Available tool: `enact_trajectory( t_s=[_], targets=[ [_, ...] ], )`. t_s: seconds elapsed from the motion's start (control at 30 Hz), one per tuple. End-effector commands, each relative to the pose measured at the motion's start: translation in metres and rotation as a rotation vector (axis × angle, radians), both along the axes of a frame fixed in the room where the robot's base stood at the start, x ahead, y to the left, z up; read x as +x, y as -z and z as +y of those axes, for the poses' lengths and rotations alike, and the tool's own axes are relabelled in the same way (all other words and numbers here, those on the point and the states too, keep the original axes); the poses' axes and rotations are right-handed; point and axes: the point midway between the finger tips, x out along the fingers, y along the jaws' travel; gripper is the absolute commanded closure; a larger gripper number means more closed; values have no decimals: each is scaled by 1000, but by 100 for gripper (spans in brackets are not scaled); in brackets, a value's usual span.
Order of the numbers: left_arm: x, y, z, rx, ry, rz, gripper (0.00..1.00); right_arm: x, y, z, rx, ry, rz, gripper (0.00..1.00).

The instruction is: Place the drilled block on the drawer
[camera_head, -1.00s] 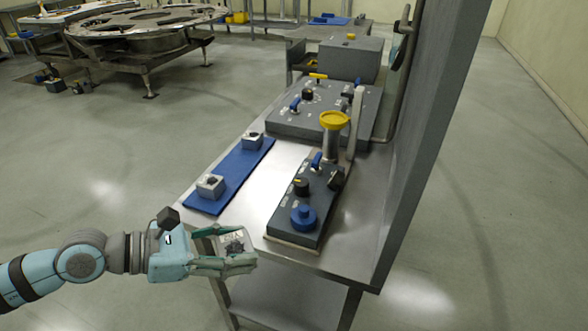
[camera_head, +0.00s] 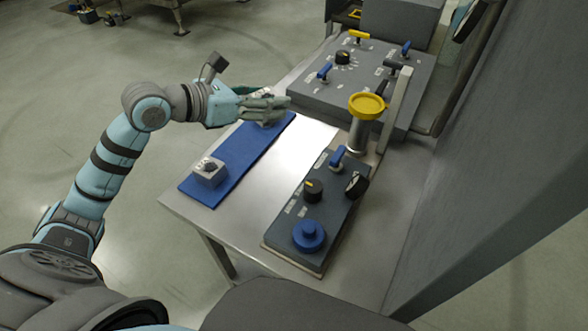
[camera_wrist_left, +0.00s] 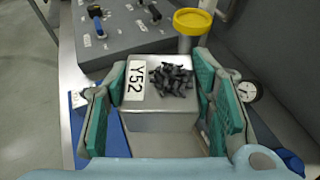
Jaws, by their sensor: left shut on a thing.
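My left gripper (camera_head: 276,104) is shut on a grey metal block (camera_wrist_left: 158,120). In the left wrist view the block sits between green finger pads, with a white "Y52" label and a pile of dark bits on top that hides most of its upper face. In the head view the gripper is over the far end of the blue mat and mostly hides the block. A grey box unit (camera_head: 402,20) with an open compartment (camera_head: 343,14) at its left stands at the back; I cannot tell whether this is the drawer. My right gripper is not in view.
The blue mat (camera_head: 240,160) holds a small pale block (camera_head: 208,173) at its near end. A dark control box (camera_head: 318,215), a yellow-topped post (camera_head: 366,106) and a larger panel (camera_head: 362,75) occupy the bench (camera_head: 290,150). A grey wall panel (camera_head: 490,170) rises at right.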

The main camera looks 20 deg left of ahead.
Motion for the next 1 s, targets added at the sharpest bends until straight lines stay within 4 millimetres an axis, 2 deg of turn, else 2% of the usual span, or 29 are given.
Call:
enact_trajectory(
  t_s=[0.07,0.23,0.4,0.5,0.67,0.8,1.0],
  targets=[
    [4,9,2,-2,-17,5,100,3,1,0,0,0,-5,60],
    [3,64,3,-2,-20,8,100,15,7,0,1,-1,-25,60],
    [2,120,4,-1,-21,5,100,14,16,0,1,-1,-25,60],
    [3,142,4,1,-21,3,100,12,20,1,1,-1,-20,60],
    [3,164,4,1,-19,2,100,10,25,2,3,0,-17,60],
    [3,192,4,0,-20,2,100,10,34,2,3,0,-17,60],
    [3,195,4,4,-18,-1,100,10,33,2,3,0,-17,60]
  ],
)
